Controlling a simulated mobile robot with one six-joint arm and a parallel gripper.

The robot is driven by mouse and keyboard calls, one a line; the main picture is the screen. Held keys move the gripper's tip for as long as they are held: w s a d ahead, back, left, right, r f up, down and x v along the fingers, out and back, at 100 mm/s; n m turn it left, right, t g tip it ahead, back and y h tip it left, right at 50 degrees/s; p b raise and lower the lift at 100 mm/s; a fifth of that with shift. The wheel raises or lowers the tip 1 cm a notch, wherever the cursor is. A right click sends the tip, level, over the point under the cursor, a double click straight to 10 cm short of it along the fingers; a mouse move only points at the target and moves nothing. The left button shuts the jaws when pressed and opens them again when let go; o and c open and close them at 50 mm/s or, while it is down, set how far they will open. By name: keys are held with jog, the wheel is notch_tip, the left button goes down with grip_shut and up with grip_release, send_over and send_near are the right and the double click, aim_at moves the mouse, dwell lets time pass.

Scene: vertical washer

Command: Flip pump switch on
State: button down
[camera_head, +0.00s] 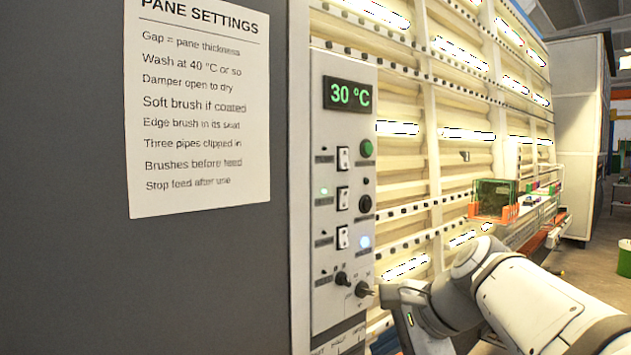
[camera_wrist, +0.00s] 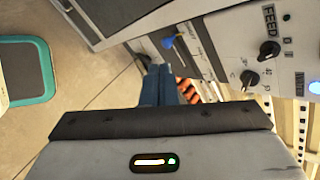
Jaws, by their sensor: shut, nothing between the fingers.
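The control panel (camera_head: 341,120) shows in the head view, with a green 30 °C display (camera_head: 348,95) at its top. Below it sit three white rocker switches in a column: an upper switch (camera_head: 343,158), a middle switch (camera_head: 342,198) and a lower switch (camera_head: 342,237). Their labels are too small to read, so I cannot tell which is the pump switch. A small green lamp (camera_head: 324,190) glows left of the middle one. In the wrist view my gripper (camera_wrist: 159,72) is shut and empty, left of the panel's lower end.
A blue lit button (camera_head: 365,241) and two black knobs, one the left knob (camera_head: 342,279), are on the panel; "FEED" reads beside a knob in the wrist view. A blue knob (camera_wrist: 168,42) lies close ahead of my fingers. The washer's rollers and rails lie right of the panel.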

aim_at(345, 166)
jog(key=w+d+r+m+t+y, duration=0.1)
jog(key=r+m, duration=0.3)
jog(key=r, duration=0.5)
jog(key=w+d+r+m+t+y+p, duration=0.1)
jog(key=w+d+r+m+t+y, duration=0.1)
jog(key=r, duration=0.7)
jog(key=w+d+r+m+t+y+p, duration=0.1)
jog(key=w+d+r+m+t, duration=0.1)
jog(key=r+m, duration=0.4)
notch_tip(345, 166, up, 4)
jog(key=shift+w+d+r+m+t+y, duration=0.1)
jog(key=shift+w+d+m+t+y, duration=0.25)
jog(key=shift+d+t, duration=0.7)
jog(key=shift+d+g, duration=0.1)
jog(key=shift+g, duration=0.15)
jog(key=p+x, duration=0.3)
jog(key=x, duration=1.1)
